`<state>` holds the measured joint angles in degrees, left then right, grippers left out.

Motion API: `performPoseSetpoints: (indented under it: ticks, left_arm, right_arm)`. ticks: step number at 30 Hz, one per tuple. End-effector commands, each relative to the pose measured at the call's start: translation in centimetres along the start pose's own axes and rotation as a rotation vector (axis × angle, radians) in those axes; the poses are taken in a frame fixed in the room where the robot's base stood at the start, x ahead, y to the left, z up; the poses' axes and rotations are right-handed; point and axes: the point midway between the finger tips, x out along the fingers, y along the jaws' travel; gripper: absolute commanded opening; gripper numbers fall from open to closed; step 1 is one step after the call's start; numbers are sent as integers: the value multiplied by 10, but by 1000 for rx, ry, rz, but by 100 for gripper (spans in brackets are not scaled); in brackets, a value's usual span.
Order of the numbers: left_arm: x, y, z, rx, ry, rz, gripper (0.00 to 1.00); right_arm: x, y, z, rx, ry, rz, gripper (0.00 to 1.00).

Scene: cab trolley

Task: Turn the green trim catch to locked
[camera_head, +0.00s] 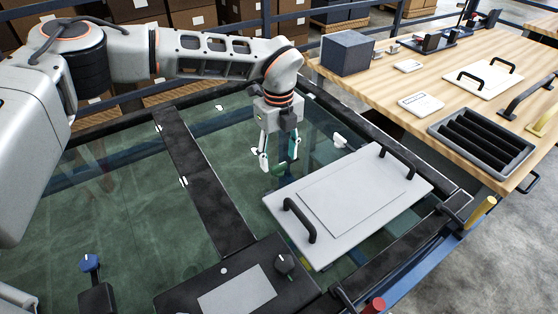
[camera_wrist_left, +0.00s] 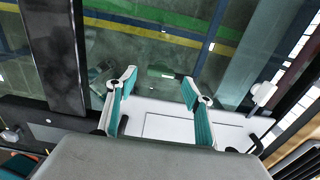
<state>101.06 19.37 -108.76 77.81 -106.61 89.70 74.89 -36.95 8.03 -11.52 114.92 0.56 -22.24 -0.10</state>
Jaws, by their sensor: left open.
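My left gripper (camera_head: 279,160) hangs over the glass top, fingers pointing down and apart, with nothing visible between them. Its two fingers with teal pads also show apart in the left wrist view (camera_wrist_left: 160,84). A small dark green piece (camera_head: 279,169) shows at the fingertips in the head view, partly hidden by a finger; it may be the green trim catch, but its setting cannot be made out. I cannot tell whether the fingers touch it. My right gripper is not in view.
A white panel (camera_head: 352,196) with two black handles lies right of the gripper. A white catch (camera_head: 339,141) is behind it. A black box with a dial (camera_head: 284,262) and a blue knob (camera_head: 90,262) are in front. A wooden bench (camera_head: 386,92) with parts stands at right.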

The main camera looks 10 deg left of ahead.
Motion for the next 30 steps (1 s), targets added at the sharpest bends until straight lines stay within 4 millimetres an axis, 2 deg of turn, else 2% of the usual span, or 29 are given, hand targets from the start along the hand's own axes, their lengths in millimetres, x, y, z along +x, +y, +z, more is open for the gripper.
performPoseSetpoints:
  ticks: [1, 6, 16, 20, 21, 30]
  left_arm:
    - [9, 0, 0, 0, 2, 2, 51]
    - [22, 0, 0, 0, 0, 0, 51]
    - [25, 0, 0, 0, 0, -1, 51]
    - [25, 0, 0, 0, 0, -1, 18]
    - [25, 0, 0, 0, 0, -1, 13]
    - [24, 0, 0, 19, 0, 0, 13]
  right_arm:
    - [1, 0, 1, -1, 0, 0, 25]
    - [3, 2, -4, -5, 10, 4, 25]
    - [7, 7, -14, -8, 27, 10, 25]
    - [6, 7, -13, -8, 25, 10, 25]
    - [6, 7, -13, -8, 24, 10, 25]
    - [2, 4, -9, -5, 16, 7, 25]
